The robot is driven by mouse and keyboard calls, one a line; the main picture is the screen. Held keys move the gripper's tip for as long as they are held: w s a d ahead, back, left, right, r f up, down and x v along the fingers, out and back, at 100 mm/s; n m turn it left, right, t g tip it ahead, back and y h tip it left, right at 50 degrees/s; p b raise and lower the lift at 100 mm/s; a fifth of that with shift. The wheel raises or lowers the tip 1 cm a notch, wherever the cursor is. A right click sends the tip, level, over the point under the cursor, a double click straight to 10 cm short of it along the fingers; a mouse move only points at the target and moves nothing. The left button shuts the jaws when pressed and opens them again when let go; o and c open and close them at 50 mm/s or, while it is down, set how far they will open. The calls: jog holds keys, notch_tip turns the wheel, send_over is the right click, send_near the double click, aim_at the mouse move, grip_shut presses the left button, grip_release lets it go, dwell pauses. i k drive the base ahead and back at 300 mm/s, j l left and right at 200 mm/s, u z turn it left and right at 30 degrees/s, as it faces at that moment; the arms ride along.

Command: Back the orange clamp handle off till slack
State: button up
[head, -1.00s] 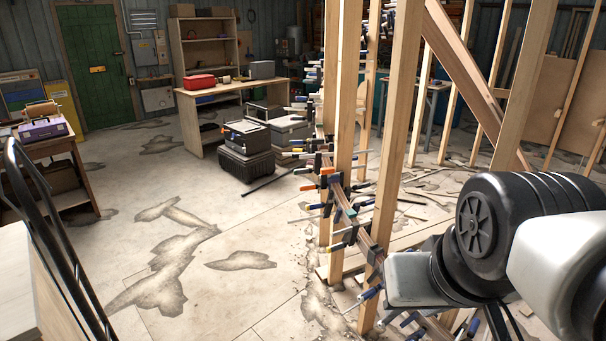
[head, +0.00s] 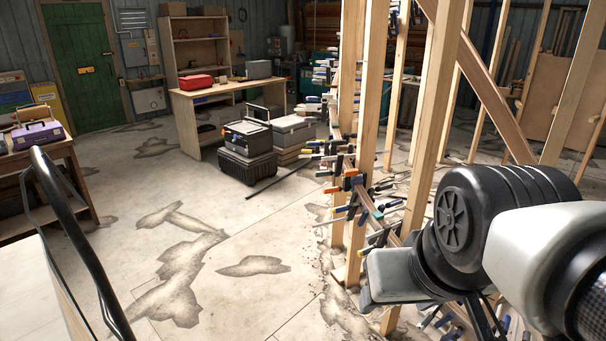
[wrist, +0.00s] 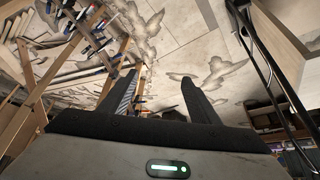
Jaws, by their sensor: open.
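The orange clamp handle (head: 332,190) points left from a clamp on the curved wooden stringer (head: 396,238), low among the upright posts in the head view. A second orange part (head: 351,172) shows just above and right of it. My gripper (wrist: 158,82) is open and empty in the wrist view, its two dark fingers spread over the floor. In the head view my arm is at the lower right, well to the right of the orange handle, and the fingers cannot be made out. I cannot pick out the orange handle in the wrist view.
Several blue, yellow and black clamps crowd the stringer around the orange handle. Wooden posts (head: 361,130) stand close by. Black and grey cases (head: 247,150) sit behind, near a workbench (head: 215,90). The stained concrete floor (head: 215,255) left of the stringer is open.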

aim_at(350, 174)
jog(key=i+u, duration=0.1)
jog(key=u, duration=0.2)
jog(key=i+j+u, duration=0.1)
jog(key=u, duration=0.2)
jog(key=i, duration=1.55)
jog(key=i+z, duration=0.1)
jog(key=i, duration=0.65)
jog(key=i+j+z, duration=0.15)
jog(key=i, duration=0.6)
jog(key=i+z, duration=0.1)
jog(key=z, duration=0.7)
